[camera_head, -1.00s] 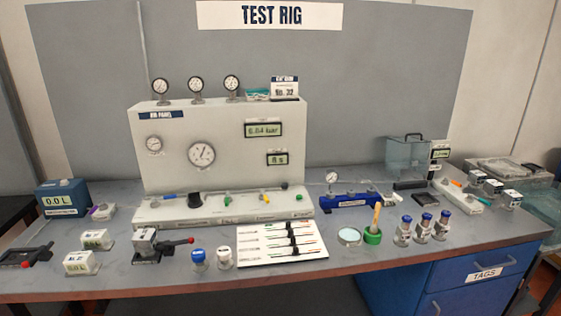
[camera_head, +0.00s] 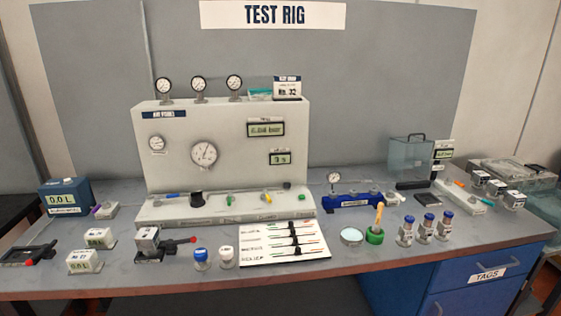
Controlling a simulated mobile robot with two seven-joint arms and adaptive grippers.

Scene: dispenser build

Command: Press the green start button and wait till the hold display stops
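The white test panel (camera_head: 222,165) stands on the bench at the back, with gauges on and above its face. The small hold display (camera_head: 279,158) is at its lower right and appears to read 7 s. A larger display (camera_head: 266,129) sits above it; its digits are blurred. On the panel's white base (camera_head: 170,216) are a black knob (camera_head: 196,199), a small green part (camera_head: 229,199) and other small coloured parts. Which one is the green start button is too small to tell. Neither of my grippers is in view.
In front are a white board with sliders (camera_head: 284,244), blue-capped and white-capped jars and a red-handled device (camera_head: 148,243). Bare bench shows along the front edge.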

